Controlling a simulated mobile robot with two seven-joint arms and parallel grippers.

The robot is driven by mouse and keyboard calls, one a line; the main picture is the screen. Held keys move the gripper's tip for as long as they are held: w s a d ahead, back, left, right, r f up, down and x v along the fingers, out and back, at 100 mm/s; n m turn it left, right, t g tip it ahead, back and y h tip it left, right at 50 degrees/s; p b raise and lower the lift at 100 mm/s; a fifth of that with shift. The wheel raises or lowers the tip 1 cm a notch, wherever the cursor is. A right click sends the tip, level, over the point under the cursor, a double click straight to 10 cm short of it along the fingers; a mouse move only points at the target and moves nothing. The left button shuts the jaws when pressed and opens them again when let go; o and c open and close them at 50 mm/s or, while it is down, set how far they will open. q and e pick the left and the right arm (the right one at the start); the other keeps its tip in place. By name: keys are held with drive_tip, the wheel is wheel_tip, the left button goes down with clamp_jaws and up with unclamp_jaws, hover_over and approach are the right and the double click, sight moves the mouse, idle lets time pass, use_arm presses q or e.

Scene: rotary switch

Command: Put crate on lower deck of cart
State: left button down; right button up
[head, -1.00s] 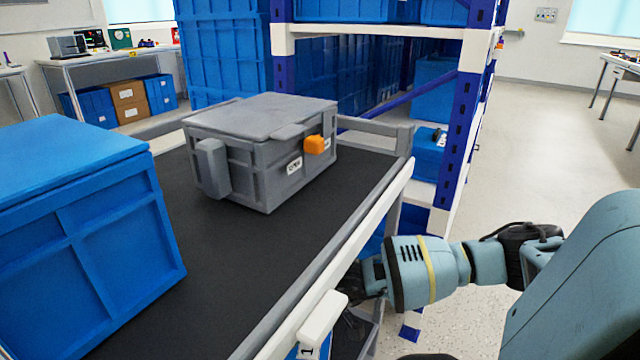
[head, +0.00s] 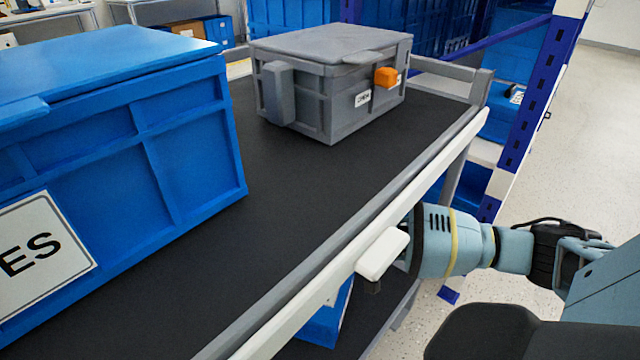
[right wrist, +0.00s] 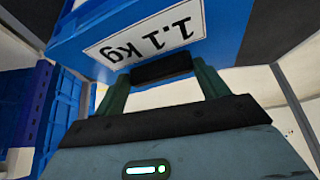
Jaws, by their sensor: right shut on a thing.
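A blue crate (head: 325,322) shows in part below the cart's top deck, at lower middle in the head view. In the right wrist view this crate (right wrist: 80,40) fills the top, with a white "1.1 kg" label upside down. My right gripper (right wrist: 161,72) is shut on the crate at its labelled side. In the head view the cart's side rail hides its fingers. The cart (head: 440,160) has a black top deck with a pale rail. A strip of its dark lower deck (head: 388,322) shows beside the crate. Whether the crate touches that deck is hidden. My left gripper is out of view.
A large blue crate (head: 190,140) and a grey lidded crate (head: 340,85) with an orange clip stand on the top deck. A blue and white shelf rack (head: 535,100) stands close behind the cart. The floor (head: 590,140) at right is clear.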

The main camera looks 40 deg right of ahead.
drive_tip(key=shift+w+f, duration=0.1)
drive_tip(key=shift+f, duration=0.6)
drive_tip(key=shift+b, duration=0.3)
drive_tip(key=o, duration=2)
drive_tip(key=shift+f, duration=0.2)
drive_tip(key=shift+o, duration=0.2)
drive_tip(key=shift+r, duration=0.15)
drive_tip(key=p+v, duration=0.4)
drive_tip(key=v, duration=0.8)
drive_tip(key=shift+o, duration=0.6)
